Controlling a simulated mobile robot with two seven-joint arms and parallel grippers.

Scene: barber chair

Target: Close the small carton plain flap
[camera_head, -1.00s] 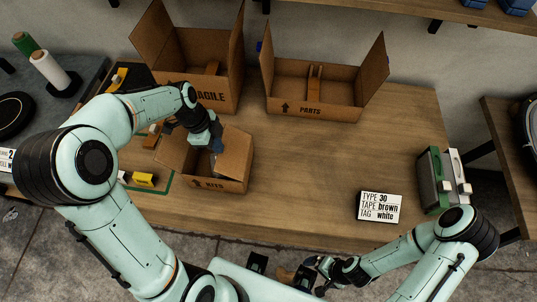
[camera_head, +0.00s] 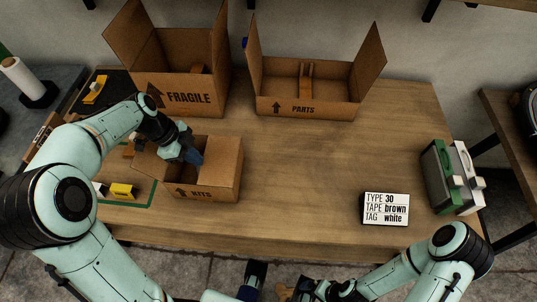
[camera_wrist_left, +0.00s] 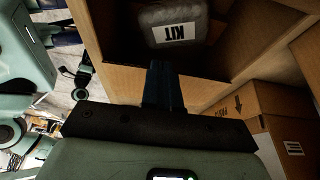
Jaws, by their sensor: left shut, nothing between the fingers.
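The small carton (camera_head: 208,189), marked KITS, stands on the wooden table at front left. One flap (camera_head: 150,157) spreads outward on its left, and another side (camera_head: 229,161) stands at its right. My left gripper (camera_head: 195,157) is shut and empty at the carton's opening, pointing down. In the left wrist view its dark fingers (camera_wrist_left: 163,88) overlap the carton's edge, and a grey bag (camera_wrist_left: 172,25) labelled KIT lies inside. I cannot tell whether the fingers touch cardboard. My right gripper (camera_head: 292,292) is at the bottom edge, partly cut off; its jaws are unclear.
Open cartons marked FRAGILE (camera_head: 186,97) and PARTS (camera_head: 305,108) stand at the back. A yellow block (camera_head: 123,190) lies left of the small carton. A sign (camera_head: 386,209) and a green-and-grey device (camera_head: 440,178) stand at right. The table's middle is clear.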

